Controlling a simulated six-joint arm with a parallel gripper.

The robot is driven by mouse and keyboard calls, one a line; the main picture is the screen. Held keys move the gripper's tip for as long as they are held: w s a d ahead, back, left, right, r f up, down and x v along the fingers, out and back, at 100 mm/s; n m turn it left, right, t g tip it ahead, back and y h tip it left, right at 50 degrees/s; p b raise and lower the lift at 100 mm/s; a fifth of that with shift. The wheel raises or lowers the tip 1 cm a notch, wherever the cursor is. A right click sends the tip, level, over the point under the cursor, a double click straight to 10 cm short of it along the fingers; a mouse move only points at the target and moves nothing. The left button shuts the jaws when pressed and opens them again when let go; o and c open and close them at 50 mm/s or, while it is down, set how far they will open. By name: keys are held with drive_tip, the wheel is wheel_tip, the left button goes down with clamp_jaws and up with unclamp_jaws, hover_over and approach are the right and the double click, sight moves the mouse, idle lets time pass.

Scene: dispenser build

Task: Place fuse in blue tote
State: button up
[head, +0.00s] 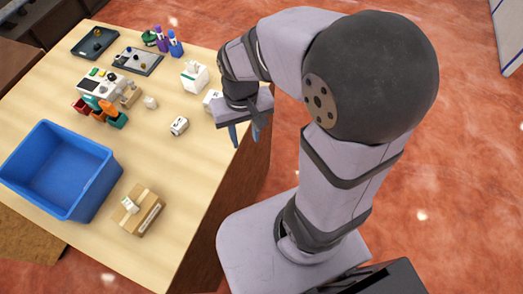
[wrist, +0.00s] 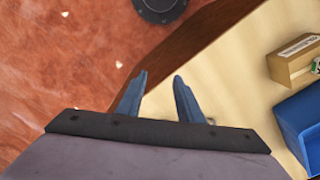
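The blue tote (head: 42,178) stands on the left part of the wooden table in the head view and looks empty. Its corner shows at the right edge of the wrist view (wrist: 300,118). I cannot tell for sure which object is the fuse. Small white pieces lie on the table, one with dark marks (head: 179,126) and a plainer one (head: 150,102). My gripper (head: 243,135) is over the table's right edge, with its blue fingers pointing down. In the wrist view my gripper (wrist: 160,88) is open, with nothing between its fingers.
A cardboard box (head: 146,218) with a small white item on top stands right of the tote. White boxes (head: 194,77) stand near my gripper. The table's middle front is clear.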

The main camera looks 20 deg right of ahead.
drive_tip(key=s+d+f, duration=0.2)
drive_tip(key=s, duration=0.3)
drive_tip(key=shift+d+n, duration=0.2)
drive_tip(key=shift+n, duration=0.2)
drive_tip(key=shift+s+f, duration=0.1)
